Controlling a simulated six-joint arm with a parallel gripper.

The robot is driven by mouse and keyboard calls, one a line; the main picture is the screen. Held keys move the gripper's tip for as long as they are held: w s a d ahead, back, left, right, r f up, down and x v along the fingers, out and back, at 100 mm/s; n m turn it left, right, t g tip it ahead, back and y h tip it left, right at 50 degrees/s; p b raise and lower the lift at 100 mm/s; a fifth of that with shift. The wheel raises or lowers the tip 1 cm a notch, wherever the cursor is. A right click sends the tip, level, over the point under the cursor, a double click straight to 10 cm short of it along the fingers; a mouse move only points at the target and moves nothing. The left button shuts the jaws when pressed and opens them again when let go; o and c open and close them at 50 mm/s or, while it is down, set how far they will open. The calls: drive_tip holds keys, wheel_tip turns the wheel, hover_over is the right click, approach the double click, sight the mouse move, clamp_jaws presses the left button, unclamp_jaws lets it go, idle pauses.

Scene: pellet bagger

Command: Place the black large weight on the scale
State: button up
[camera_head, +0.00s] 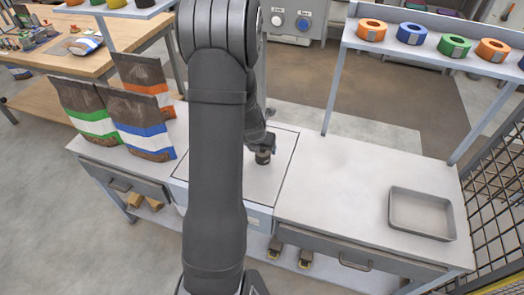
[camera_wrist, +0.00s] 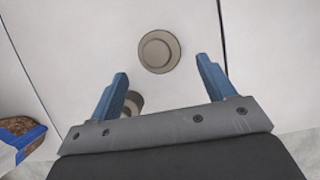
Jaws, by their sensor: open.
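A dark round weight (camera_head: 263,158) stands upright on the scale plate (camera_head: 278,180), just below my gripper (camera_head: 270,147) in the head view. In the wrist view, a round grey-brown weight top (camera_wrist: 158,50) lies between and slightly beyond the blue fingertips of my open gripper (camera_wrist: 161,68), apart from both fingers. A second, smaller-looking round piece (camera_wrist: 133,103) shows partly behind the left finger. I cannot tell which of the two is the large black weight. My arm hides the left part of the scale in the head view.
Pellet bags (camera_head: 140,125) stand on the bench left of the scale. An empty grey metal tray (camera_head: 420,213) lies at the right end. The bench between scale and tray is clear. A raised shelf with tape rolls (camera_head: 454,46) runs along the back right.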

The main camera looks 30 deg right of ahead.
sight(262, 151)
drive_tip(key=shift+v, duration=2.5)
drive_tip(key=shift+f, duration=0.1)
drive_tip(key=x, duration=1.2)
drive_tip(key=shift+f, duration=0.1)
